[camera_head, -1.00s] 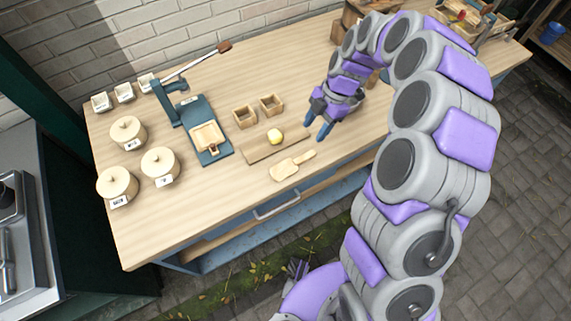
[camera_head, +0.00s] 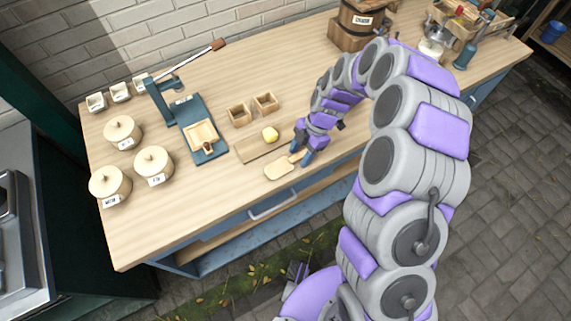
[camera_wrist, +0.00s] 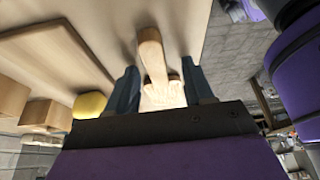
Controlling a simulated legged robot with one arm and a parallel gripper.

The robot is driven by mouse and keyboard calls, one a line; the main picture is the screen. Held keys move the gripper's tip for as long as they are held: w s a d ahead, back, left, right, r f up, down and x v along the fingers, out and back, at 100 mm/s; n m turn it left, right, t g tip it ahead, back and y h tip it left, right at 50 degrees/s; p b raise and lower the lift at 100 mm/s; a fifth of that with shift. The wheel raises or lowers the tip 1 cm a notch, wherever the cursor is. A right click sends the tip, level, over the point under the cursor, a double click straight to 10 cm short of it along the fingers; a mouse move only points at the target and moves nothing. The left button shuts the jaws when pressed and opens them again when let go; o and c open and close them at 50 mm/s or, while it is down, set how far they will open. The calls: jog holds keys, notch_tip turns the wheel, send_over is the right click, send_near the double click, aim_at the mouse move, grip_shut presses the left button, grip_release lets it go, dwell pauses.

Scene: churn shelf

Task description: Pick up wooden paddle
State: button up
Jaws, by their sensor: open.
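The wooden paddle (camera_head: 280,172) lies flat on the wooden table near its front edge, its handle pointing right. My gripper (camera_head: 303,157) is open at the handle end, with blue fingers on either side of it. In the wrist view the paddle (camera_wrist: 152,60) runs between the two open fingers (camera_wrist: 159,88), and its far part is partly hidden by the gripper body. I cannot tell whether a finger touches it.
A yellow lump (camera_head: 270,134) sits on a wooden board (camera_head: 250,150) just behind the paddle. Two small wooden boxes (camera_head: 239,115), a blue press (camera_head: 205,140) and lidded pots (camera_head: 154,163) stand to the left. A wooden churn (camera_head: 350,25) stands at the back right.

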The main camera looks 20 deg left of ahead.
jog(key=shift+d, duration=0.25)
jog(key=shift+a+f, duration=0.15)
jog(key=shift+a, duration=0.55)
jog(key=c, duration=0.5)
jog(key=shift+d, duration=0.25)
grip_shut()
